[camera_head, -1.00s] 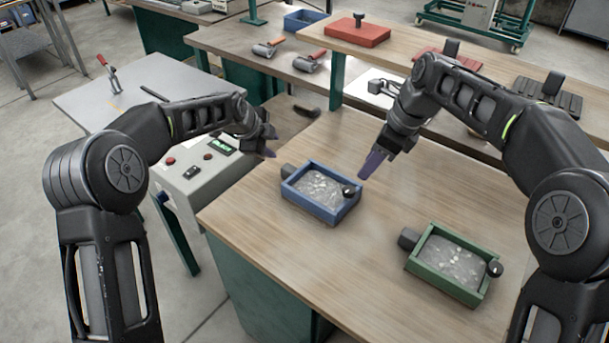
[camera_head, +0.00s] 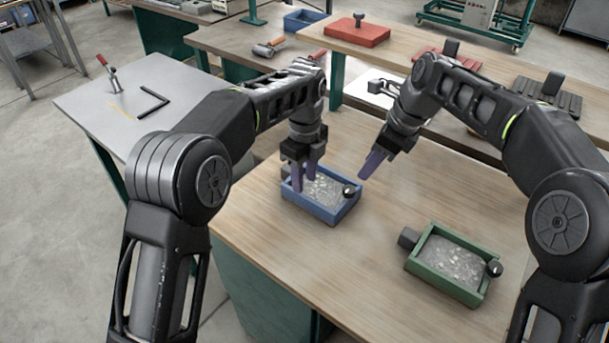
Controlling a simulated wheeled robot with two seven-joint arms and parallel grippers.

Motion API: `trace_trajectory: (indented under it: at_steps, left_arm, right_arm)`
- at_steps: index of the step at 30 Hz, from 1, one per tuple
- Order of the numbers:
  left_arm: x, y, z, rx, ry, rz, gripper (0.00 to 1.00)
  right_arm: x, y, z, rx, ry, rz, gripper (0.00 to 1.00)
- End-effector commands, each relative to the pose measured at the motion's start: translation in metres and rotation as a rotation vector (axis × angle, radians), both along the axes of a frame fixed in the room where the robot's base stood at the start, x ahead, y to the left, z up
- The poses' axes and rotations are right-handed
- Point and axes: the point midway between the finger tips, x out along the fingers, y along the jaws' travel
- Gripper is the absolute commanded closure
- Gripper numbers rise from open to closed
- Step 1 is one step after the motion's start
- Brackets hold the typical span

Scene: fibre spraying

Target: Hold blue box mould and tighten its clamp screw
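The blue box mould (camera_head: 332,217) sits on the wooden table, filled with grey fibrous material. A round black clamp screw knob (camera_head: 350,191) is at its right end. My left gripper (camera_head: 305,184) points down over the mould's left end, its two purple fingers apart with a gap between them. They cover part of the left wall and the dark block there; whether they touch the mould is unclear.
A green box mould (camera_head: 440,278) with a black knob sits at the table's front right. Bare table lies between the two moulds. A red block (camera_head: 358,32) and a hand roller (camera_head: 269,48) are on the benches behind. A grey side table (camera_head: 100,100) stands left.

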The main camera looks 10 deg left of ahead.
Motion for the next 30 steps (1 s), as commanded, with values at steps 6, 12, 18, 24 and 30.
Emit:
trace_trajectory:
  at_steps: [6,12,18,24,30]
  left_arm:
    - [-0.001,0.001,-0.022,0.001,0.004,0.000,0.64]
    - [-0.001,0.001,-0.053,0.002,0.003,0.001,0.64]
    - [0.000,0.000,-0.073,0.000,0.002,0.001,0.64]
    - [0.000,0.000,-0.076,-0.001,0.000,0.001,0.64]
    - [0.000,0.000,-0.076,0.000,0.000,0.001,0.69]
  right_arm:
    - [0.000,0.000,0.000,0.000,0.000,0.000,0.64]
    - [0.000,0.000,0.000,0.000,0.000,0.000,0.64]
    - [0.000,0.000,0.000,0.000,0.000,0.000,0.64]
    - [0.000,0.000,0.000,0.000,0.000,0.000,0.64]
    - [0.000,0.000,0.000,0.000,0.000,0.000,0.64]
